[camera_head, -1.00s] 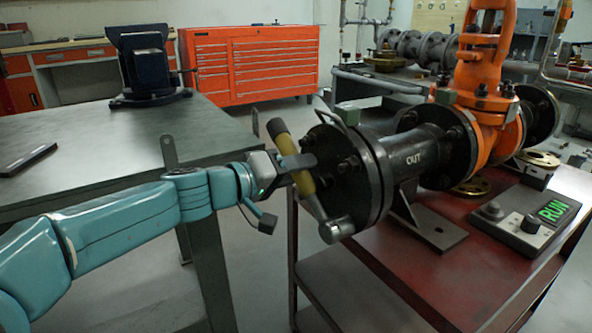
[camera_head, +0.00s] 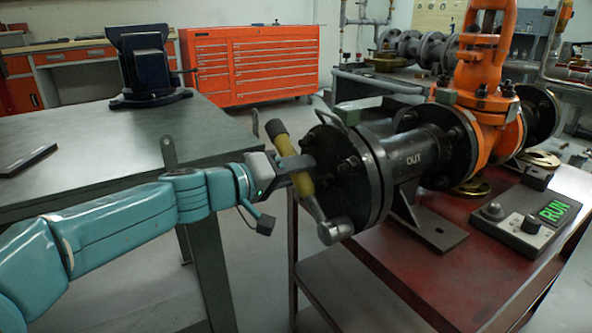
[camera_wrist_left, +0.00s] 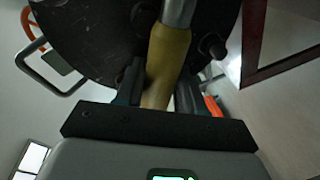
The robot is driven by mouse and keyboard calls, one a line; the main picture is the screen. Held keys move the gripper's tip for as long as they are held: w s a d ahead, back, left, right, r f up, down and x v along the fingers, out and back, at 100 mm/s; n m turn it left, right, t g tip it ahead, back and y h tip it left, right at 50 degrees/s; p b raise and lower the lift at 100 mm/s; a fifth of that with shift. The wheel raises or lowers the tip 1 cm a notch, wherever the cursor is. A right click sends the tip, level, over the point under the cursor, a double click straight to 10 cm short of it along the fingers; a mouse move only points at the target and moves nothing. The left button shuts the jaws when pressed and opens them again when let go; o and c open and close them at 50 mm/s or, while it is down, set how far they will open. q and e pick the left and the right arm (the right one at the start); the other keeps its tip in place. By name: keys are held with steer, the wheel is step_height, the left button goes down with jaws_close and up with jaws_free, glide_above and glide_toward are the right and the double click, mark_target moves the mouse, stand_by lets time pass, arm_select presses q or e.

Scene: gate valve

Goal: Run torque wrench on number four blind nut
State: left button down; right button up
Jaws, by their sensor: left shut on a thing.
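My left gripper (camera_head: 297,170) is shut on the yellow handle of the torque wrench (camera_head: 279,133). The wrench slants across the front of the dark blind flange (camera_head: 333,150), its handle end up and its silver head (camera_head: 335,230) low at the flange's lower edge. The head covers whatever nut is under it. Other nuts show on the flange face. In the left wrist view the yellow handle (camera_wrist_left: 168,60) lies between my fingers (camera_wrist_left: 158,88), with the dark flange (camera_wrist_left: 85,40) behind it. I see no numbers on the nuts. My right gripper is not in view.
The orange gate valve (camera_head: 482,70) and pipe marked OUT stand on a red cart (camera_head: 440,270). A control box (camera_head: 525,218) showing RUN sits at its right. A steel table (camera_head: 90,140) with a vise (camera_head: 145,65) is at left. A red tool chest (camera_head: 250,62) stands behind.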

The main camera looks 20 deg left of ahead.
arm_select(q)
steer(key=shift+s+r, duration=0.1)
steer(key=shift+r, duration=0.1)
stand_by(0.5)
steer(key=shift+a+f+v, duration=0.1)
steer(key=shift+a+v, duration=0.05)
steer(key=shift+v, duration=0.85)
steer(key=shift+a+f+v, duration=0.1)
steer(key=shift+f+v, duration=0.05)
steer(key=shift+v, duration=0.9)
